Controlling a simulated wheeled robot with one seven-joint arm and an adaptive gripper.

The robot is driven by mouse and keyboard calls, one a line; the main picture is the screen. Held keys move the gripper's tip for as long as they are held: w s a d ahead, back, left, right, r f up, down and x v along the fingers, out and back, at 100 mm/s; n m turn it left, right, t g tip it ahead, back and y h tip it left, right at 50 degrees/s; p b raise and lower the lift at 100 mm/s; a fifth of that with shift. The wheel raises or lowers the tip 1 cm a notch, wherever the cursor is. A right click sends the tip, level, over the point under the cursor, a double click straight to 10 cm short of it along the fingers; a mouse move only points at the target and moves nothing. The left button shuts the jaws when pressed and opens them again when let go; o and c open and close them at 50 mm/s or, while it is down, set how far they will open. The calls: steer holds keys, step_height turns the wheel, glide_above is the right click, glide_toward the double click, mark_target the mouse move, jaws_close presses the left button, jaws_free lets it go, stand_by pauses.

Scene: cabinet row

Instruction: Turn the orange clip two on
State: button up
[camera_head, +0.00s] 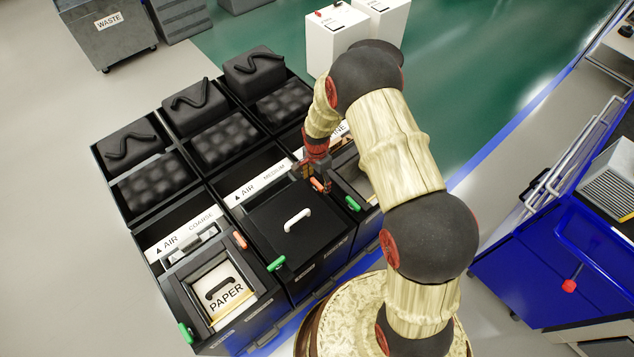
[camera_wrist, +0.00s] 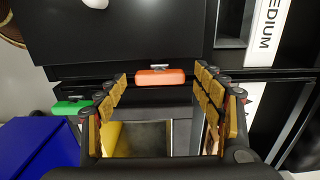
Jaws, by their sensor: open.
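An orange clip (camera_head: 317,184) sits at the upper right corner of the middle bin's black lid (camera_head: 270,235), close to my gripper (camera_head: 314,172). In the wrist view, the same orange clip (camera_wrist: 160,77) lies lengthwise across the picture at the lid's edge, with a small metal piece beside it. My gripper (camera_wrist: 161,80) is open and empty, with one finger on either side of the clip in the picture. The gap in depth between fingers and clip is hard to judge. Another orange clip (camera_head: 239,240) is on the front bin marked PAPER.
Green clips are on the bins (camera_head: 276,263), (camera_head: 353,203); one shows in the wrist view (camera_wrist: 72,106). A white handle (camera_head: 297,219) stands up from the middle lid. Black padded compartments (camera_head: 225,140) lie to the left. A blue cart (camera_head: 560,240) stands at the right.

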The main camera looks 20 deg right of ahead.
steer(key=shift+c, duration=1.3)
steer(key=c, duration=0.9)
